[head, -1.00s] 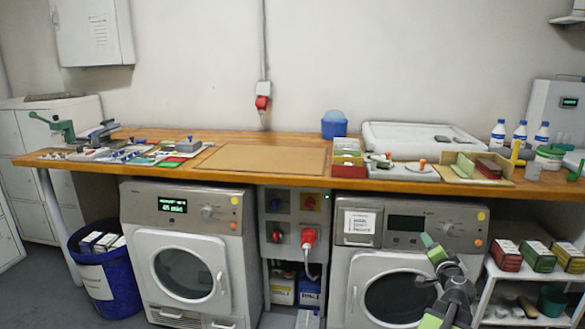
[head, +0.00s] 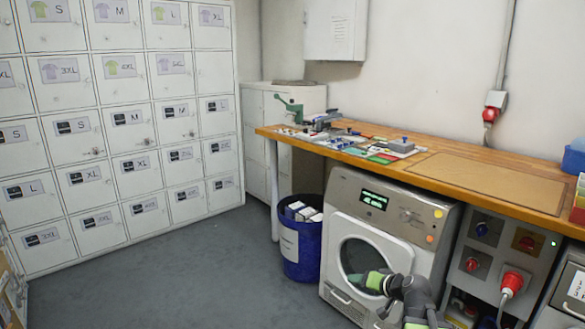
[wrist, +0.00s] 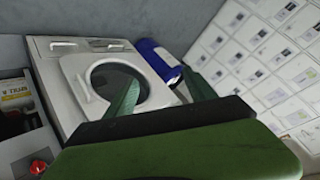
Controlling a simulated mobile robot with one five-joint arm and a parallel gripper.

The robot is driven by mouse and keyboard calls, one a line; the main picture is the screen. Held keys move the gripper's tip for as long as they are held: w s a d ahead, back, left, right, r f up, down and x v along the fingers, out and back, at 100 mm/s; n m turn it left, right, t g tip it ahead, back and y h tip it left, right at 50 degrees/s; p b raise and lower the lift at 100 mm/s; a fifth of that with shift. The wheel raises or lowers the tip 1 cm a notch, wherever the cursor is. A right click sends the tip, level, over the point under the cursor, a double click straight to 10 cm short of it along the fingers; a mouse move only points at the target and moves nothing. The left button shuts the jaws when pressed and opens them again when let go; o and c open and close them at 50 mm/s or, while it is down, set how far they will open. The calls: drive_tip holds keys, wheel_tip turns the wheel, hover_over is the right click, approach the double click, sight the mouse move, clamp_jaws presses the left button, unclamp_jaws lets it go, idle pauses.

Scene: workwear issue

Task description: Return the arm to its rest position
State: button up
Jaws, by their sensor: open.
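My gripper (wrist: 161,92) is open in the wrist view, its two green fingers spread apart with nothing between them. In the head view my gripper (head: 372,283) shows low in the picture, in front of the left washing machine (head: 388,225). The same machine, with its round door, lies beyond the fingers in the wrist view (wrist: 82,62). My arm is held out over the floor in front of the machine, and most of it is out of view.
A blue bin (head: 304,245) with boxes stands left of the machine. The wooden worktop (head: 415,165) with small items runs above. White lockers (head: 120,130) fill the left. The grey floor (head: 190,275) between them is clear. A red plug and cable (head: 511,284) hang at the right.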

drive_tip(key=s+a+f+n+g, duration=0.2)
drive_tip(key=s+a+f+g, duration=0.15)
drive_tip(key=a, duration=0.55)
drive_tip(key=s+a+f+n+g, duration=0.2)
drive_tip(key=s+a+f+g, duration=0.15)
drive_tip(key=a, duration=0.45)
drive_tip(key=s+d+f+g+h, duration=0.3)
drive_tip(key=s+d+h, duration=0.1)
drive_tip(key=s+d, duration=0.4)
wheel_tip(320, 180, up, 28)
drive_tip(key=s+a+p, duration=0.1)
drive_tip(key=p, duration=2.6)
drive_tip(key=shift+s+a+f+m, duration=0.15)
drive_tip(key=shift+s+a+m, duration=0.1)
drive_tip(key=shift+m, duration=0.15)
